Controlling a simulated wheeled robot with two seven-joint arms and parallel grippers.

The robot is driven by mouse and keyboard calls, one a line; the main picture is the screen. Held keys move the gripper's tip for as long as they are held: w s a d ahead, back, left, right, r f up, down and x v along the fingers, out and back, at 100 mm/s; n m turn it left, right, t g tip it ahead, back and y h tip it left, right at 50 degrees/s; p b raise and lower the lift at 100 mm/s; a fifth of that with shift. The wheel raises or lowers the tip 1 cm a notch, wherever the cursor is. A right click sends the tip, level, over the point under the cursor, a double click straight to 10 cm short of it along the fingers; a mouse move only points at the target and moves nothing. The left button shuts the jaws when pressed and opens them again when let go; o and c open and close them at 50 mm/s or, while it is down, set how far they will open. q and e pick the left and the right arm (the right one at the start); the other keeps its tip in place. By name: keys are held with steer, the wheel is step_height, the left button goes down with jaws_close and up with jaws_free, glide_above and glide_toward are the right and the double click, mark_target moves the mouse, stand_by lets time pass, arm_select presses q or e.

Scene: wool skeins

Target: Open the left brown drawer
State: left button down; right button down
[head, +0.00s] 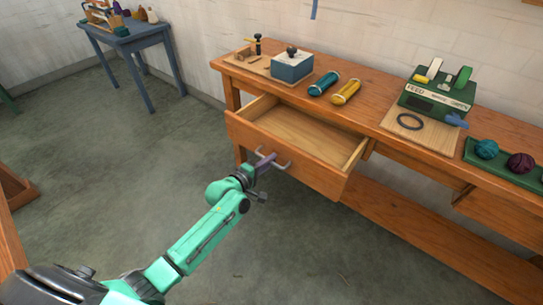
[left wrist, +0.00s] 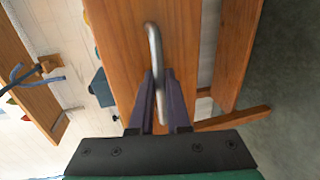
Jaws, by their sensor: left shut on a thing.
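The left brown drawer (head: 290,155) is pulled well out of the wooden workbench, and its bare inside shows empty in the head view. Its curved metal handle (left wrist: 154,50) is on the drawer front (left wrist: 125,70). My left gripper (head: 268,161) is at the handle, in front of the drawer. In the left wrist view its two dark fingers (left wrist: 160,95) are closed around the handle bar. My right gripper is in neither view.
The workbench top (head: 375,115) carries a blue box (head: 292,67), two skeins (head: 335,87), a green machine (head: 437,95) and a green tray (head: 505,168) with yarn balls. A blue table (head: 130,40) stands at the back left. The floor (head: 110,160) left of the drawer is clear.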

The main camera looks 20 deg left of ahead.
arm_select(q)
steer(key=shift+s+a, duration=0.25)
steer(key=shift+s, duration=0.45)
steer(key=c, duration=0.9)
jaws_free()
steer(key=p+v, duration=0.2)
steer(key=v, duration=1.2)
steer(key=shift+s, duration=0.2)
